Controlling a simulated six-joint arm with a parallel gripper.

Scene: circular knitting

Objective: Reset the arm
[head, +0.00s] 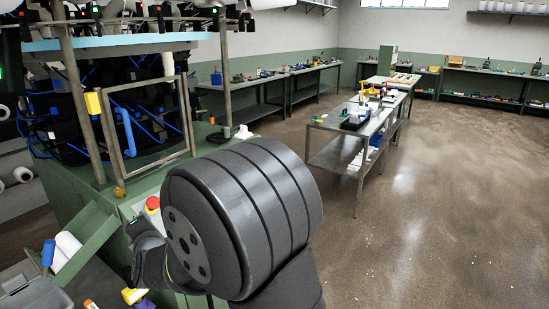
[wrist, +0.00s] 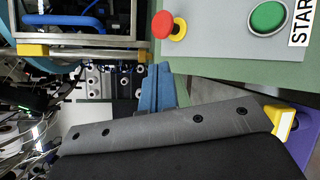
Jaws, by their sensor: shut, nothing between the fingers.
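My gripper (wrist: 158,72) shows in the wrist view as two blue fingers side by side, closed together with nothing between them. They are just below the grey control panel (wrist: 215,35), which has a red button (wrist: 163,25) and a green START button (wrist: 268,18). I cannot tell the exact gap to the panel. In the head view my arm's large dark joint fills the middle front and hides the fingers. The red button (head: 152,204) shows just left of that joint. The green-framed knitting machine (head: 75,185) stands at the left.
A purple and yellow item (head: 136,297) lies low at the left; it also shows in the wrist view (wrist: 284,122). A green tray (head: 85,240) with white rolls is near the machine. A metal bench (head: 345,128) stands beyond. The floor (head: 440,210) at the right is clear.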

